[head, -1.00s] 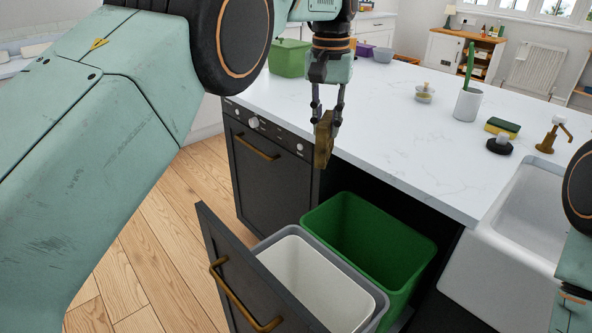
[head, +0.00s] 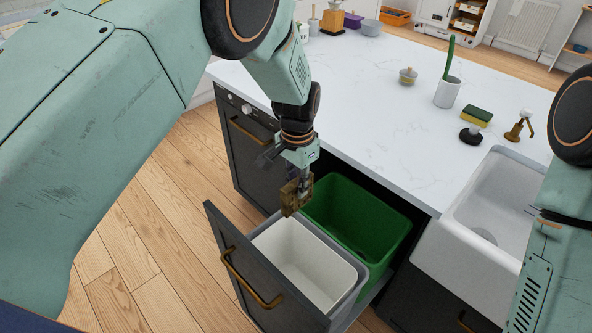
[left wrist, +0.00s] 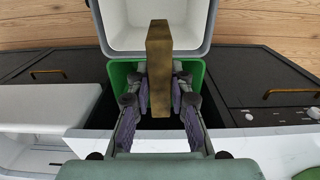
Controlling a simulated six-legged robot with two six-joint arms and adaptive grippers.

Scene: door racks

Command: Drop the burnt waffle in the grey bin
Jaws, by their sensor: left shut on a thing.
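The burnt waffle (head: 291,197) is a brown, squarish slab, held on edge. My left gripper (head: 301,181) is shut on it, pointing down over the open bin drawer. In the left wrist view the waffle (left wrist: 158,62) sits between the two finger pads and its far end overlaps the pale bin's inside. The grey bin (head: 304,262) has a grey rim and a pale, empty-looking inside; it also shows in the left wrist view (left wrist: 116,28). In the head view the waffle hangs by the bin's back left corner. My right gripper is out of view.
A green bin (head: 375,212) stands right behind the grey one. The drawer front (head: 238,265) with its brass handle is pulled out. The white worktop (head: 375,115) and the sink (head: 480,215) lie beyond and to the right. Wooden floor is clear on the left.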

